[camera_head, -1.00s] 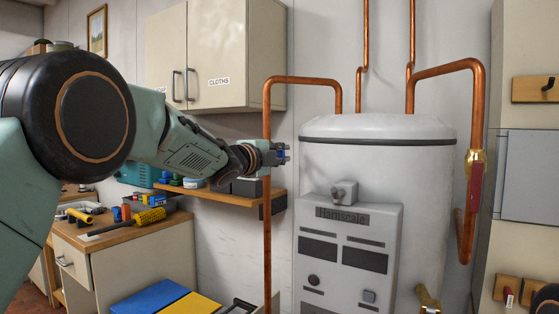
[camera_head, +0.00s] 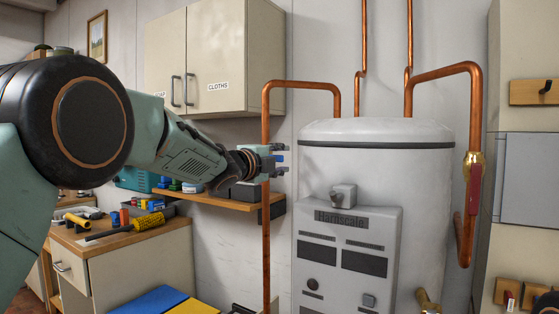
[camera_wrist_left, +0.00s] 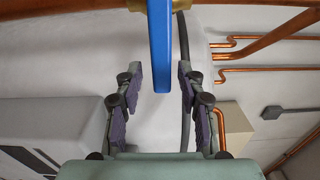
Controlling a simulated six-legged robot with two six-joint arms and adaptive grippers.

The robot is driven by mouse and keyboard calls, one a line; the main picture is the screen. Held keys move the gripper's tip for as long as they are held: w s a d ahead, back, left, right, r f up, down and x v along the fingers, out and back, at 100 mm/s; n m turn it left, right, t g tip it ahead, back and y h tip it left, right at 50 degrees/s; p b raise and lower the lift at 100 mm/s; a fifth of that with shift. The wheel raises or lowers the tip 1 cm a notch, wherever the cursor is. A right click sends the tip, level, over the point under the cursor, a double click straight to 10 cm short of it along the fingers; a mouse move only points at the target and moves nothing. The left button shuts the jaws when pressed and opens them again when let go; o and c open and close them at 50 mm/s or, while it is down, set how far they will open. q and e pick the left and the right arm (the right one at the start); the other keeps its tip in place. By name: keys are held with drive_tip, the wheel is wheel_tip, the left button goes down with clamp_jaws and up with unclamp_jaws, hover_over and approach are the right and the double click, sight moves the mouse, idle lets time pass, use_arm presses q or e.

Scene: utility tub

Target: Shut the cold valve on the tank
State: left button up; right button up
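The white tank (camera_head: 425,175) stands right of centre with copper pipes above it. My left gripper (camera_head: 281,159) is level with the tank's upper part, at the left copper pipe (camera_head: 266,225). A bit of the blue valve lever (camera_head: 280,158) shows between its fingers. In the left wrist view the blue lever (camera_wrist_left: 160,50) runs down between the two open fingers of the left gripper (camera_wrist_left: 160,85), with a gap on both sides. A brass fitting shows at the lever's top. A red-handled valve (camera_head: 473,190) is on the right pipe. My right gripper is not in view.
A grey control panel (camera_head: 345,250) is on the tank's front. A wall cabinet (camera_head: 230,60) hangs above, and a wooden shelf (camera_head: 225,201) with small items is behind my left gripper. A workbench (camera_head: 125,235) with tools stands at left.

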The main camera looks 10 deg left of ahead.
use_arm(q)
drive_tip(key=shift+a, duration=0.1)
drive_tip(key=shift+s+a+r, duration=0.1)
drive_tip(key=shift+s+a, duration=0.05)
drive_tip(key=shift+s, duration=0.25)
drive_tip(key=v, duration=1.1)
